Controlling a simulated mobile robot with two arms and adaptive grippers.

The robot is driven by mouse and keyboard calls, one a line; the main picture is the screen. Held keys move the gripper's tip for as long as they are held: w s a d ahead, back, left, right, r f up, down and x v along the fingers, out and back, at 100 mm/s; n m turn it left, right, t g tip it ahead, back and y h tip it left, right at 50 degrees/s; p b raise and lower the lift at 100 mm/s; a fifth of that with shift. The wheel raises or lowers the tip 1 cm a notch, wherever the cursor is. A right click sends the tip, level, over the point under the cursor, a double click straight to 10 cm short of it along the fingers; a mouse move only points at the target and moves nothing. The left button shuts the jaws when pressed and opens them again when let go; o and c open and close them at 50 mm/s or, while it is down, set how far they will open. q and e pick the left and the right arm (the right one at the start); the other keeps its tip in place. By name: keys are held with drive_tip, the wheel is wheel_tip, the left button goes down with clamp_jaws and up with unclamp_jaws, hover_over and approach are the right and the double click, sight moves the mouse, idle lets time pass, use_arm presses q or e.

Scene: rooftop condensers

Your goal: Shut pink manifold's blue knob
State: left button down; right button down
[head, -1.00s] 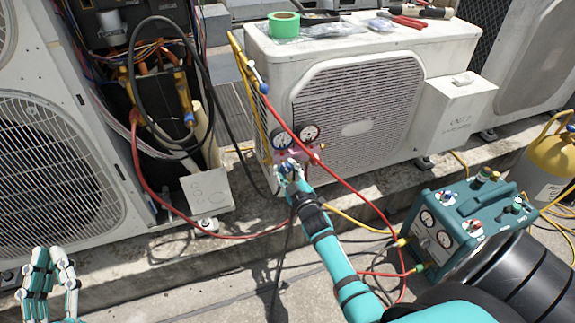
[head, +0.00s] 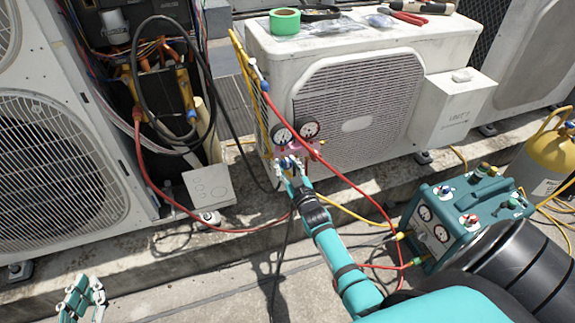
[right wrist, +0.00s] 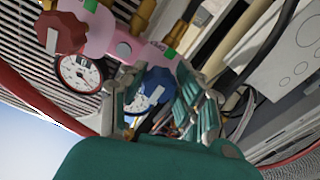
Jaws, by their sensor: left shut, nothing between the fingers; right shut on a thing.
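The pink manifold (head: 298,149) with two round gauges hangs at the front left corner of the middle condenser. It also shows in the right wrist view (right wrist: 125,47), where its blue knob (right wrist: 157,84) sits between my right fingers and its red knob (right wrist: 62,32) is to the left. My right gripper (right wrist: 158,98) is shut on the blue knob; in the head view the gripper (head: 290,168) reaches the underside of the manifold and hides most of that knob. My left gripper (head: 82,296) is shut and empty at the lower left, far from the manifold.
Red, yellow and black hoses hang around the manifold. The middle condenser (head: 360,100) carries green tape (head: 285,20) and tools on top. A teal recovery machine (head: 465,220) and a yellow-topped cylinder (head: 552,145) stand at right. An opened condenser (head: 60,150) is at left.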

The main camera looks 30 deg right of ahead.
drive_tip(key=shift+f, duration=0.15)
drive_tip(key=c, duration=0.9)
unclamp_jaws()
drive_tip(key=shift+c, duration=0.2)
drive_tip(key=v, duration=1.2)
